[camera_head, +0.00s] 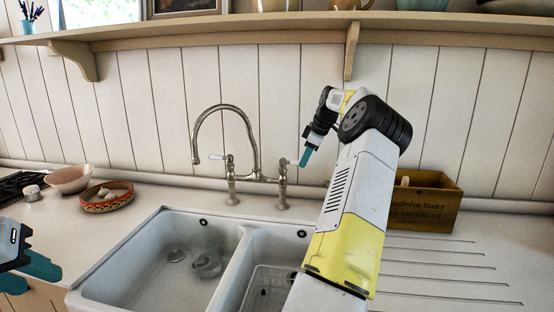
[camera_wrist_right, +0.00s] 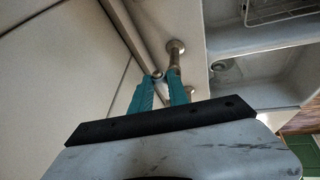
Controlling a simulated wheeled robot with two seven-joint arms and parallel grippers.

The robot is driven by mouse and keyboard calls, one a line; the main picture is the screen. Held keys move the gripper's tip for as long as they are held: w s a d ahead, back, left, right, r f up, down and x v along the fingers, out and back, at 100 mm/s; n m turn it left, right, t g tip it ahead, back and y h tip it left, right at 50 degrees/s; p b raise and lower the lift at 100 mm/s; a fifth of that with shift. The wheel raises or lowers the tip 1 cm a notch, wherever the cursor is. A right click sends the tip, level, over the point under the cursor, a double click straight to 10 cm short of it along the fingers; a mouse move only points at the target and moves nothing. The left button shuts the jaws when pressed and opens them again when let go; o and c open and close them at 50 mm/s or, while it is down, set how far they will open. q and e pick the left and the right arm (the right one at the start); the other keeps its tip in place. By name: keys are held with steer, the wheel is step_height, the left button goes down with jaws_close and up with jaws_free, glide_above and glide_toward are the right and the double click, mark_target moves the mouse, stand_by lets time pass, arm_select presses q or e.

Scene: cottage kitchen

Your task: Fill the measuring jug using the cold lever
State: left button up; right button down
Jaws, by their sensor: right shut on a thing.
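The bridge tap (camera_head: 232,130) stands behind the sink, with a white-handled lever (camera_head: 217,157) on the left and another lever (camera_head: 286,162) on the right. My right gripper (camera_head: 304,158) is at the right-hand lever, shut on its end. In the wrist view, the teal fingers (camera_wrist_right: 160,88) point at the tap's metal parts (camera_wrist_right: 175,58). A round clear vessel (camera_head: 206,265), apparently the measuring jug, sits in the left basin, below the spout. I see no water stream. My left gripper (camera_head: 30,266) is at the left edge, partly cut off; its opening is unclear.
The double sink has a left basin (camera_head: 130,270) and a right basin with a wire rack (camera_head: 268,285). A wooden box (camera_head: 420,210) stands right of my arm. A patterned basket (camera_head: 107,198) and a pink bowl (camera_head: 68,180) are at left. A shelf (camera_head: 270,27) runs above.

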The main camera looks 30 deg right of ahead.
steer(key=shift+r, duration=0.1)
stand_by(0.3)
steer(key=shift+s+a+m+h, duration=0.35)
steer(key=shift+a+m, duration=0.15)
steer(key=shift+m, duration=0.35)
steer(key=shift+s+a+m+h, duration=0.3)
steer(key=shift+a+m, duration=0.15)
steer(key=shift+m, duration=0.35)
steer(key=shift+s+a+m+h, duration=0.3)
steer(key=shift+a+m, duration=0.2)
steer(key=shift+m, duration=0.35)
steer(key=c, duration=1.3)
jaws_free()
steer(key=v, duration=0.7)
steer(key=shift+s+r, duration=0.2)
steer(key=shift+r, duration=0.1)
